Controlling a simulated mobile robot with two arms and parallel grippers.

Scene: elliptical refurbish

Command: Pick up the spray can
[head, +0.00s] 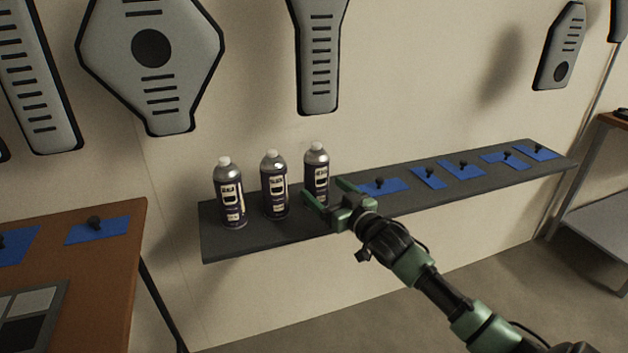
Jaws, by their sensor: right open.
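Three spray cans with white caps and dark labels stand upright in a row on the left part of a dark wall shelf (240,241). They are the left can (229,196), the middle can (274,187) and the right can (316,177). My right gripper (322,196) is open, with its green fingers pointing left at the right can's lower part. One finger shows in front of the can's base and the other to its right. I cannot tell whether they touch it. My left gripper is not in view.
Several blue pads (462,169) with small dark knobs lie along the shelf to the right. A brown table (110,262) with blue pads and a grey tray stands at the left. A metal rack (600,222) stands at the far right. Grey panels (152,85) hang on the wall above.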

